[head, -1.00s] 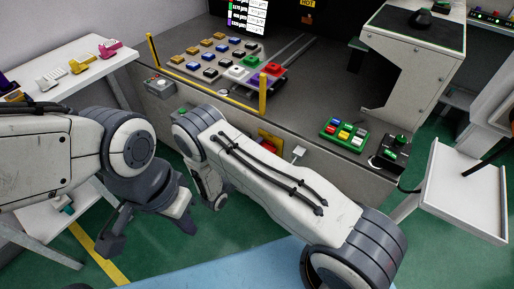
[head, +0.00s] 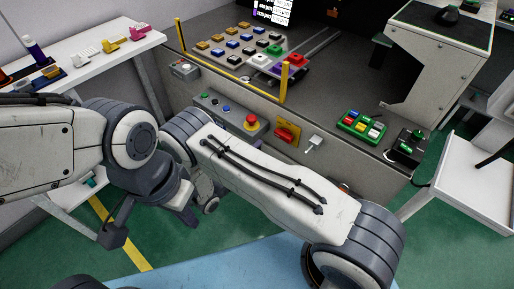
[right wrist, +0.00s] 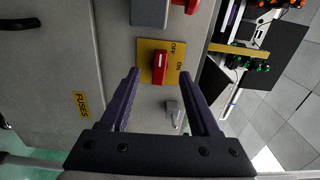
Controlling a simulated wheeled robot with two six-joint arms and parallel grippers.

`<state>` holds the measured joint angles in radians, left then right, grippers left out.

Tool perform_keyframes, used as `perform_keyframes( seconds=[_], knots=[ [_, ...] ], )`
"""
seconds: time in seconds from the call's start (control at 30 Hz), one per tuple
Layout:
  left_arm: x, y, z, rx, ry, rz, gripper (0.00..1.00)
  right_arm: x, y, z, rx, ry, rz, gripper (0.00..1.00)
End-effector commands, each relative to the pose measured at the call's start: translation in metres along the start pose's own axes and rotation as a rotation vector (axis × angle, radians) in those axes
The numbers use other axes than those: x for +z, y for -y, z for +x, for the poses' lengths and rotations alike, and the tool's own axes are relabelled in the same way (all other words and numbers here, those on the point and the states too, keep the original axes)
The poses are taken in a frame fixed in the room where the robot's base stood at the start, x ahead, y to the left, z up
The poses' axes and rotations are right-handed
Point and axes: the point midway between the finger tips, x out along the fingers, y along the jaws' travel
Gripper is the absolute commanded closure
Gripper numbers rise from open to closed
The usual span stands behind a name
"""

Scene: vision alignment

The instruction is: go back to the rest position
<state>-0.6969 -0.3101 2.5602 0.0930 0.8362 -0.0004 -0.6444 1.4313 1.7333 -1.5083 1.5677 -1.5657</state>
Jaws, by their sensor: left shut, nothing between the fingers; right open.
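In the head view my left gripper (head: 112,236) hangs at the lower left, shut and empty, above the green floor. My right arm reaches from the lower right towards the bench front, and its forearm hides its gripper there. In the right wrist view my right gripper (right wrist: 160,73) is open, with nothing between its fingers. It faces a panel with a red rotary switch (right wrist: 159,67) on a yellow OFF/ON plate. The switch also shows in the head view (head: 287,136). Whether the fingers touch the panel cannot be told.
The grey bench (head: 345,85) carries a button panel, yellow posts (head: 284,84) and a green block tray (head: 362,127). A red mushroom button (head: 250,122) is on its front. A white table (head: 130,45) stands left, a white tray (head: 470,185) right. Green floor lies between.

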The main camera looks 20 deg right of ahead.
Motion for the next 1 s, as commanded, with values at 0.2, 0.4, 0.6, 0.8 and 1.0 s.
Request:
perform_keyframes(
  seconds=[0.2, 0.4, 0.6, 0.8, 1.0],
  knots=[
    [0.000, 0.000, 0.000, 0.000, 0.000, 0.000, 1.00, -0.003, 0.000, 0.000, 0.000, -0.010, 0.000, 0.38],
    [0.000, 0.000, 0.000, 0.000, 0.000, 0.000, 1.00, -0.004, 0.000, 0.000, 0.000, -0.011, 0.000, 0.38],
    [0.000, 0.000, 0.000, 0.000, 0.000, 0.000, 1.00, -0.003, 0.001, 0.000, 0.001, -0.012, 0.004, 0.38],
    [0.000, 0.000, 0.000, 0.000, 0.000, 0.000, 1.00, -0.010, 0.035, -0.005, 0.054, -0.122, 0.190, 0.38],
    [0.000, 0.000, 0.000, 0.000, 0.000, 0.000, 1.00, -0.045, 0.097, -0.030, 0.170, -0.418, 0.656, 0.38]
  ],
)
